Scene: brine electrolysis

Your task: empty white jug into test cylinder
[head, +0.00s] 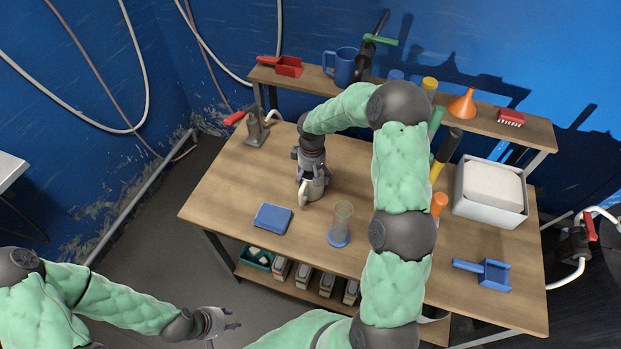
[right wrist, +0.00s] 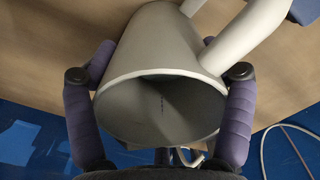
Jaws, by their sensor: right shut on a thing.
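The white jug (right wrist: 150,50) is between the two purple fingers of my right gripper (right wrist: 160,108), its wide mouth towards the wrist camera. In the head view, my right gripper (head: 312,188) is over the left part of the table, shut on the jug (head: 304,194), which is mostly hidden there. The clear test cylinder (head: 342,222) stands upright on its blue base, to the right of and nearer than the jug, apart from it. My left gripper (head: 228,320) is open and empty, off the table at the lower left.
A blue pad (head: 272,217) lies left of the cylinder. The wooden table (head: 240,175) also holds a white box (head: 490,190) and a blue scoop (head: 487,273). A raised shelf (head: 400,90) at the back carries a blue mug (head: 343,66) and an orange funnel (head: 462,103).

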